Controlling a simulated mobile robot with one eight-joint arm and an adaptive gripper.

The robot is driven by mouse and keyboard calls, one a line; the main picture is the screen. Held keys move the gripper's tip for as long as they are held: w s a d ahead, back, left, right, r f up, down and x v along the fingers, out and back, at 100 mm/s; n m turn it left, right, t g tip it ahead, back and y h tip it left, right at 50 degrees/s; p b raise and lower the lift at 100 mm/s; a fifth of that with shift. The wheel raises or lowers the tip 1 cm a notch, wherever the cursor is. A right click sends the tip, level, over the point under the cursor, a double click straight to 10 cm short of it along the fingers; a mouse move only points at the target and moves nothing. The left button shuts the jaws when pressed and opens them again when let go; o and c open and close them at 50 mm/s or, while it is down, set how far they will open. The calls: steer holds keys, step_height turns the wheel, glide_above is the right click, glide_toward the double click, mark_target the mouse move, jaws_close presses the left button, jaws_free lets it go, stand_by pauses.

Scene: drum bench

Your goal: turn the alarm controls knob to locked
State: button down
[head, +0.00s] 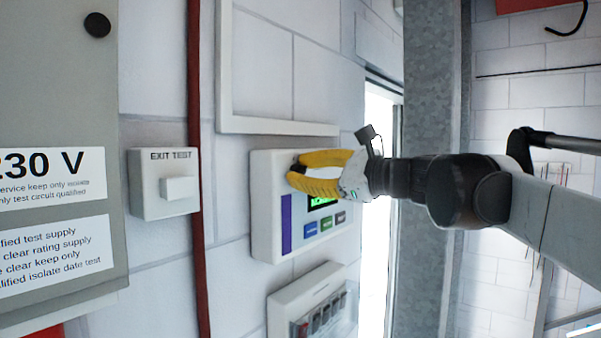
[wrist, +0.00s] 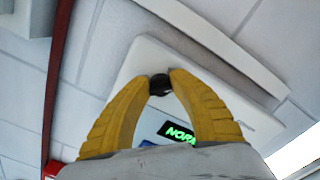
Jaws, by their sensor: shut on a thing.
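The alarm controls panel is a white box (head: 264,200) on the wall in the middle of the head view, with a green lit display (head: 322,201) and small buttons below it. My gripper (head: 296,172) has yellow fingers and reaches the panel's upper part from the right. In the wrist view the fingertips are closed on a small black knob (wrist: 160,84) on the panel face (wrist: 137,68). The display (wrist: 179,132) there reads "NOR..." with the rest hidden by a finger. The knob's pointer and position marks cannot be made out.
An "EXIT TEST" switch box (head: 165,203) is on the wall left of the panel, past a red pipe (head: 195,120). A grey cabinet (head: 60,90) stands further left. A box with several switches (head: 290,300) is below the panel. A metal column (head: 428,100) stands to the right.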

steer(key=n, duration=0.4)
steer(key=shift+n, duration=0.3)
steer(key=n, duration=0.4)
steer(key=shift+f+b, duration=0.1)
steer(key=shift+b, duration=0.2)
steer(key=shift+n, duration=0.3)
steer(key=c, duration=1.2)
jaws_free()
steer(key=shift+a, duration=0.1)
steer(key=shift+o, duration=0.2)
steer(key=v, duration=1.2)
steer(key=shift+s+f, duration=0.1)
